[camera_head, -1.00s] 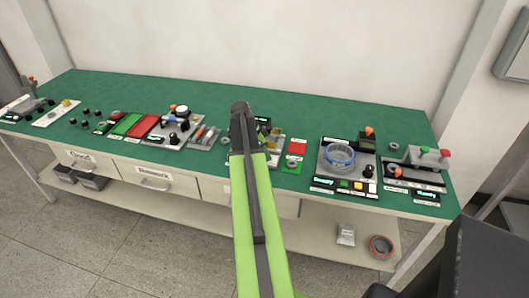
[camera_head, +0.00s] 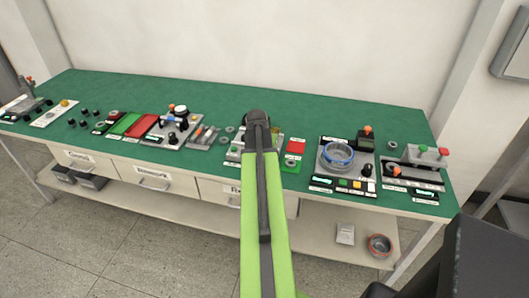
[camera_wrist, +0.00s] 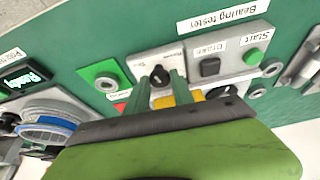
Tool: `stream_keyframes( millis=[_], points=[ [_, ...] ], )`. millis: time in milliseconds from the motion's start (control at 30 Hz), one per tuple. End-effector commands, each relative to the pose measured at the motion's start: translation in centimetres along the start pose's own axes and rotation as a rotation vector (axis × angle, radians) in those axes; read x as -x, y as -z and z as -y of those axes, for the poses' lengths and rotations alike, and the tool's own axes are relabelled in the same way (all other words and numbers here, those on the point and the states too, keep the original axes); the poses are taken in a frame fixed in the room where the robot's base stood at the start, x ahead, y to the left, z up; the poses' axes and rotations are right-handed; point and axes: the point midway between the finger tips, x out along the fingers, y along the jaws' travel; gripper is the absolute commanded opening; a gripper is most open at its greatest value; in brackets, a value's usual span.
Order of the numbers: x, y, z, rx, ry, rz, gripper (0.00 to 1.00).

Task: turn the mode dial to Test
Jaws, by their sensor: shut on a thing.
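The mode dial (camera_wrist: 159,76) is a small black knob on a grey panel in the wrist view. Small labels stand above it, too small to read surely. My gripper (camera_wrist: 160,88) has its two green fingers on either side of the knob and is shut on it. The fingers partly cover the panel around the dial. In the head view my arm hides the gripper and the dial; only part of the bearing tester panel (camera_head: 234,154) shows beside the arm.
The wrist view shows the label "Bearing tester" (camera_wrist: 223,12), a black Brake switch (camera_wrist: 210,67) and a green Start button (camera_wrist: 253,57) close by. A green pad (camera_wrist: 96,72) lies left. A station with a blue-ringed motor (camera_head: 338,157) stands right in the head view. The bench's back strip is clear.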

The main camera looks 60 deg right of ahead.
Motion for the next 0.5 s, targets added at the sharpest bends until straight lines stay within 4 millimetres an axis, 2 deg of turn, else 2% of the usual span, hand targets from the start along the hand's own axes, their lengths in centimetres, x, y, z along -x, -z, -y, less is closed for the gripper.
stream_keyframes(
  millis=[500],
  points=[
    [-0.04, 0.27, -0.14, 0.342, 0.144, -0.007, 0.00]
  ],
)
